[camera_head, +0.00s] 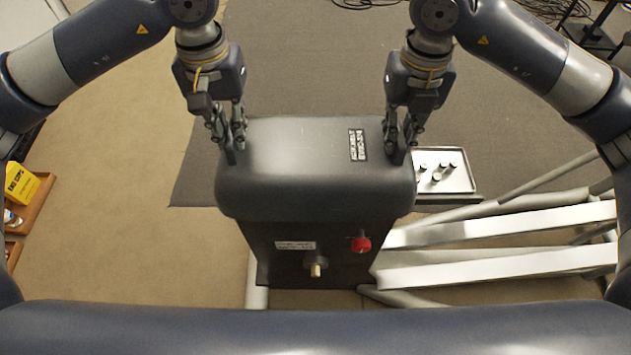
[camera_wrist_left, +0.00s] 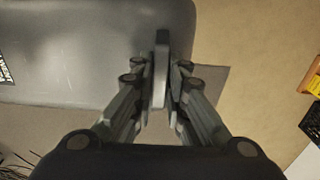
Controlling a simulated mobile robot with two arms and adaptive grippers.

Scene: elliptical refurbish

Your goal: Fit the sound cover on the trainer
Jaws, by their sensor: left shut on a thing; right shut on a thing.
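The sound cover (camera_head: 300,165) is a dark grey rounded shell with a black-and-white label on its top. It lies level over the top of the trainer (camera_head: 330,262), a dark box with a red knob and a small pale knob on its front. Whether a gap remains between them cannot be told. My left gripper (camera_head: 233,150) is shut on the cover's left edge. In the left wrist view, its fingers (camera_wrist_left: 162,80) close on a thin upright tab beside the cover (camera_wrist_left: 80,50). My right gripper (camera_head: 396,150) is shut on the cover's right edge.
White and grey frame bars (camera_head: 500,222) extend right from the trainer. A tray (camera_head: 455,180) with several small cylinders lies behind them. A yellow box (camera_head: 22,183) sits in a wooden tray at far left. A grey mat (camera_head: 310,60) and cables lie behind.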

